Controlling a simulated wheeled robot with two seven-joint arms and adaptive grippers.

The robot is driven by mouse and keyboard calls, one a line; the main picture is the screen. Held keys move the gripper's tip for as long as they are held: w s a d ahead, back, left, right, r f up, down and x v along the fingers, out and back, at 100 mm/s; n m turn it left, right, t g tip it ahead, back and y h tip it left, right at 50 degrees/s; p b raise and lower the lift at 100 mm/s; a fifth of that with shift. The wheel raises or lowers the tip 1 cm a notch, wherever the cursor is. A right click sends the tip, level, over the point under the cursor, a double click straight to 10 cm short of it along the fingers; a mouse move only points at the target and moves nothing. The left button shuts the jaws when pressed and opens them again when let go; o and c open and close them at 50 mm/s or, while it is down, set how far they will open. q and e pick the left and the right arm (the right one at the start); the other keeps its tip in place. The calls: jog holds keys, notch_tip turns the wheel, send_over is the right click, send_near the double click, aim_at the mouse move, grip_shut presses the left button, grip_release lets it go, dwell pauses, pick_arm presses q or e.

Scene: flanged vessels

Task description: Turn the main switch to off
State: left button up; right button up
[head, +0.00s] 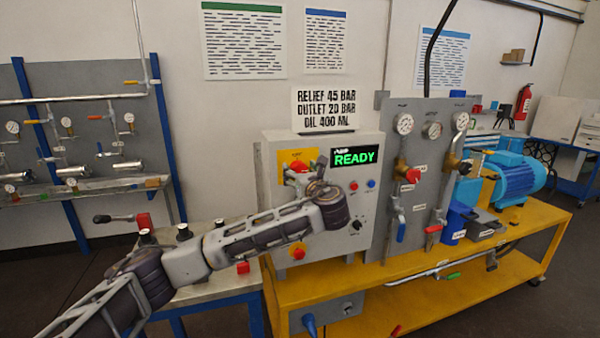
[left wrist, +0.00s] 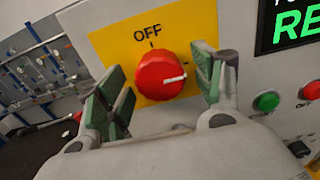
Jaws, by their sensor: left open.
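The main switch is a round red knob on a yellow plate on the grey control box (head: 370,215). In the left wrist view the knob (left wrist: 160,76) has a white pointer line turned to the right, and the word OFF is printed above it. My left gripper (left wrist: 158,88) is open, with one green-padded finger on each side of the knob; I cannot tell whether either touches it. In the head view the knob (head: 299,167) shows just above my left gripper (head: 296,180), which partly hides it. My right gripper is not in view.
A display (head: 353,157) reading READY is right of the switch. A green button (left wrist: 266,101) and a red button (left wrist: 310,90) are nearby. A red button (head: 297,251) sits low on the box. Gauges and valves fill the panel (head: 385,125) to the right.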

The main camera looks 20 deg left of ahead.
pick_arm(q)
jog(key=shift+w+a, duration=0.1)
jog(key=shift+w, duration=0.05)
jog(key=c, duration=1)
